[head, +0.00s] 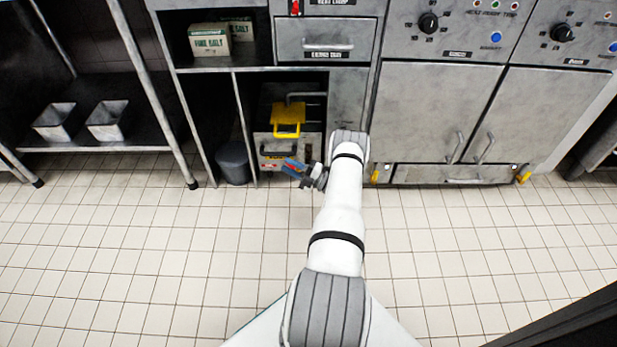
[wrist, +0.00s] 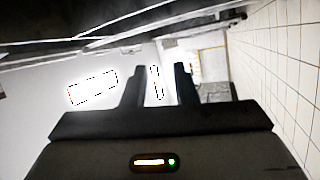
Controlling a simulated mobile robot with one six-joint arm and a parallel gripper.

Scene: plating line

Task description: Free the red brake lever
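My gripper (head: 293,167) is low in front of the open bay under the counter, at the end of my outstretched arm. In the wrist view my gripper (wrist: 159,72) shows two dark fingers standing apart, with a gap between them and nothing seen held. Behind the fingers is an overexposed pale panel with outlined label shapes. I cannot make out a red brake lever for certain in either view. Tiny red bits show near my gripper in the head view, too small to tell. A yellow bracket-like part (head: 288,116) sits above a pale unit (head: 266,143) in the bay.
A grey bin (head: 233,162) stands left of the bay. Steel cabinet doors (head: 425,110) are to the right, with yellow pieces at floor level (head: 523,177). A shelf post (head: 165,95) stands at left. The tiled floor (head: 150,250) in front is clear.

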